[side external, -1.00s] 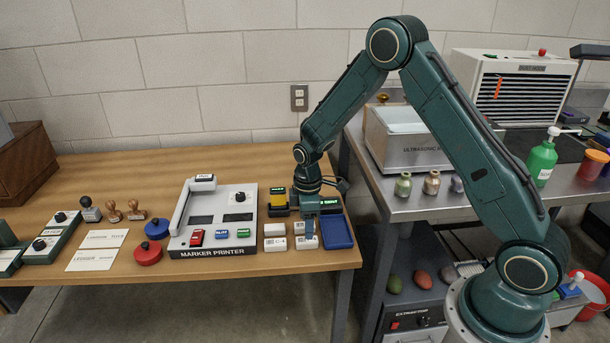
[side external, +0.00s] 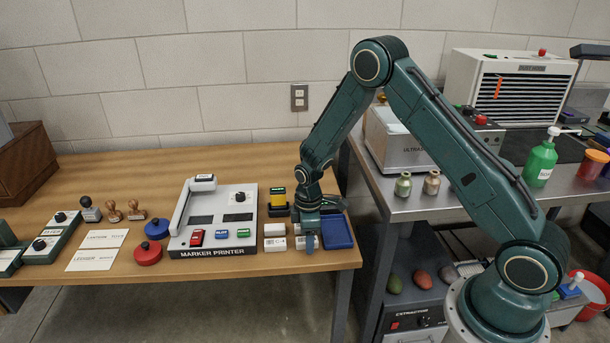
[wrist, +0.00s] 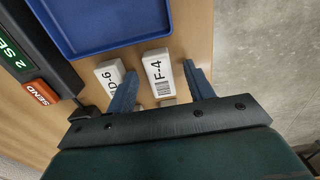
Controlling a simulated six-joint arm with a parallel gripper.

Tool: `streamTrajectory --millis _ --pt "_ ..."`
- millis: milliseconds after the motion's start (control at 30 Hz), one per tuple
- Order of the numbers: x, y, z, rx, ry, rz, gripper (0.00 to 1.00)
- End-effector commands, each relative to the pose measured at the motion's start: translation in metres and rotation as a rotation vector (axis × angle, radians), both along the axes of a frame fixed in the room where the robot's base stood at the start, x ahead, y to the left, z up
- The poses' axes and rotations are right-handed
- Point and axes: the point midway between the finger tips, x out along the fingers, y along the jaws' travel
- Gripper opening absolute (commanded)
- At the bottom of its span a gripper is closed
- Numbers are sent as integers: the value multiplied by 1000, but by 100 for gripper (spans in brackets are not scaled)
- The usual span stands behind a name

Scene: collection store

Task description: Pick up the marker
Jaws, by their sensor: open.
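The likely markers are small white blocks with printed codes. One labelled F-4 with a barcode (wrist: 158,72) lies between the fingers of my gripper (wrist: 160,68) in the wrist view. My gripper is open; its blue fingers stand on either side of this block with visible gaps. A second block, D-6 (wrist: 108,74), lies just left of it, close to the left finger. In the side view my gripper (side external: 306,243) is low over the white blocks at the table's front right and hides part of them. Two more white blocks (side external: 275,243) lie left of it.
A blue tray (side external: 337,232) lies right of my gripper; it shows at the top of the wrist view (wrist: 75,45). The marker printer (side external: 215,252) stands to the left. A dark device with an orange SEND button (wrist: 40,92) is close by. The table's edge is near.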

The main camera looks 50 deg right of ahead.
Motion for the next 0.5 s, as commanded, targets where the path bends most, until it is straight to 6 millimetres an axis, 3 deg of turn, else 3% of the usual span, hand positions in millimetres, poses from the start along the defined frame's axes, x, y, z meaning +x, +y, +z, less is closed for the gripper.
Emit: streamTrajectory --millis 200,433,500 --pt "0 0 0 0 0 0 53" --pt "0 0 0 0 0 0 10" --pt "0 0 0 0 0 0 5"
